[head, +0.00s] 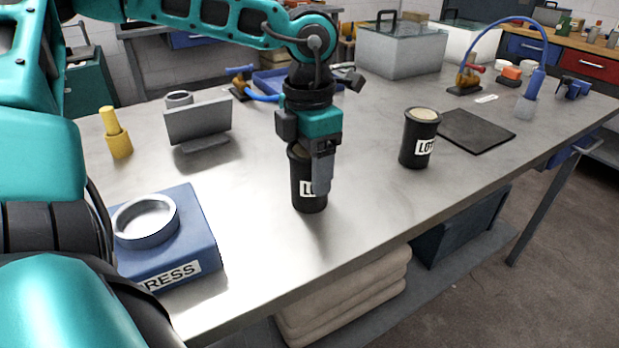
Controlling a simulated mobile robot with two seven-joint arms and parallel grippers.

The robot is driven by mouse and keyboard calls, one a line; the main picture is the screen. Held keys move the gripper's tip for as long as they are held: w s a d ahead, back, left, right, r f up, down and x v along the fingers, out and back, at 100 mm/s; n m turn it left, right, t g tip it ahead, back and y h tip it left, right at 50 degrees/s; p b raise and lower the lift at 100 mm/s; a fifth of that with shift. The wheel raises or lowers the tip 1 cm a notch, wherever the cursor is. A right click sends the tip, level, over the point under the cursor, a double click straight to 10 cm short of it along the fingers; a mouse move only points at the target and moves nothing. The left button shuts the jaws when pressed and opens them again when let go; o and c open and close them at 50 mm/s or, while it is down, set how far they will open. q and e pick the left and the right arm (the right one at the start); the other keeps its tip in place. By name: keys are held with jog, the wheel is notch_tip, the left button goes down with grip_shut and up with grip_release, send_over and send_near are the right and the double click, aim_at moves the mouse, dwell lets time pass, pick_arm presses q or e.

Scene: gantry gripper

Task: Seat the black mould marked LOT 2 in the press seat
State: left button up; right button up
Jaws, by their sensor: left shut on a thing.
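A black mould (308,199) with a white label stands upright at the middle of the steel table. My left gripper (321,172) comes down from above and is shut on it. The label shows only "L" and part of a letter; the finger hides the rest, so its lot number cannot be read. The press seat (146,240) is a metal ring on a blue block labelled PRESS at front left. My right gripper is not in view.
A grey upright plate (198,124) and a yellow cylinder (117,141) stand at the left. A dark mat (476,131) lies at the right. Glass tanks (400,50) stand at the back. The table between the held mould and the press block is clear.

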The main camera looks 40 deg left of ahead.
pick_arm(q)
jog(key=shift+c, duration=0.6)
jog(key=shift+r, duration=0.1)
jog(key=shift+r, duration=0.15)
notch_tip(320, 180, up, 18)
jog(key=p, duration=0.2)
jog(key=shift+p, duration=0.3)
jog(key=shift+f, duration=0.25)
notch_tip(320, 180, down, 18)
jog(key=b, duration=0.2)
jog(key=shift+r+b, duration=0.1)
jog(key=shift+b, duration=0.2)
jog(key=shift+w+r, duration=0.1)
jog(key=shift+r, duration=1.55)
jog(key=shift+f, duration=0.1)
